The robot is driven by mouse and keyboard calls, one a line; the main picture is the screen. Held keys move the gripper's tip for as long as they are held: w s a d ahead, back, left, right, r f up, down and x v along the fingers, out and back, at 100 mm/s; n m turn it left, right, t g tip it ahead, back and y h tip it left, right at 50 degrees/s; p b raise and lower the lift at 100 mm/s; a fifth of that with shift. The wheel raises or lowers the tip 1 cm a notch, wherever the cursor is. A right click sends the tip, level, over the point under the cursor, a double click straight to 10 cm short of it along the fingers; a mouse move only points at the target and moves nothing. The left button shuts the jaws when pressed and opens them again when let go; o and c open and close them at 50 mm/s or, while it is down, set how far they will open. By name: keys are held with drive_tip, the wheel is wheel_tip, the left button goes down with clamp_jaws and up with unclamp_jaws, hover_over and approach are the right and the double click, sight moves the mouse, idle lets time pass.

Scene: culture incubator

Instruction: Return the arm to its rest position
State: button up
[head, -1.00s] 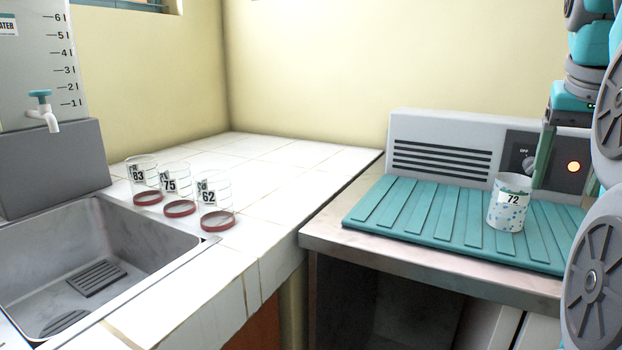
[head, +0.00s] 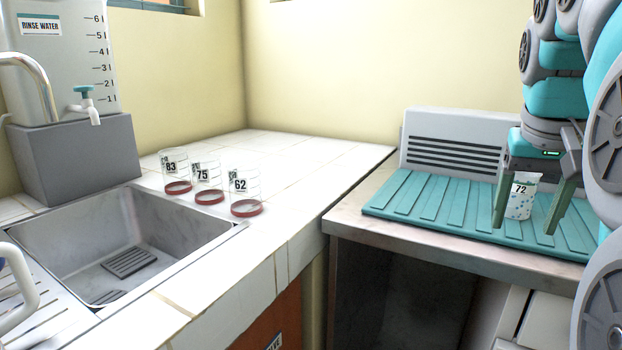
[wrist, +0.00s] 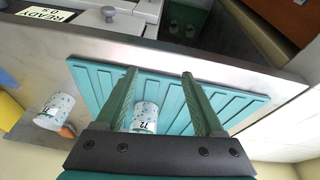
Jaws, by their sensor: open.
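My gripper (head: 526,222) is open, pointing down over the teal ribbed mat (head: 425,208) at the right of the head view. The beaker labelled 72 (head: 519,205), with blue spots, stands upright on that mat. It appears between my two green fingers in the head view, and I cannot tell whether they touch it. In the wrist view my open gripper (wrist: 158,75) has the 72 beaker (wrist: 146,112) between its fingers, nearer the left one.
A grey vented unit (head: 450,145) stands behind the mat. Beakers 83 (head: 174,165), 75 (head: 206,176) and 62 (head: 241,186) stand on the white tiled counter beside the sink (head: 200,250). Another spotted beaker (wrist: 55,110) shows in the wrist view.

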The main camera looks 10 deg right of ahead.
drive_tip(key=shift+n+g+y, duration=0.4)
drive_tip(key=shift+n+y, duration=0.1)
drive_tip(key=shift+n, duration=0.4)
drive_tip(key=a+f, duration=0.4)
drive_tip(key=f, duration=0.1)
drive_tip(key=a+f, duration=0.2)
drive_tip(key=shift+w+f, duration=0.2)
drive_tip(key=shift+w, duration=0.05)
drive_tip(key=s+a+f+n+g, duration=0.1)
drive_tip(key=s+a+f, duration=0.3)
drive_tip(key=f, duration=0.4)
drive_tip(key=s+a+f+n+g+y, duration=0.1)
drive_tip(key=s+a+f+n, duration=0.1)
drive_tip(key=s+a+f, duration=0.3)
drive_tip(key=s+a+f+n+g, duration=0.1)
drive_tip(key=s+a+f, duration=0.4)
drive_tip(key=f, duration=0.6)
drive_tip(key=shift+a+n, duration=0.5)
drive_tip(key=shift+a, duration=0.35)
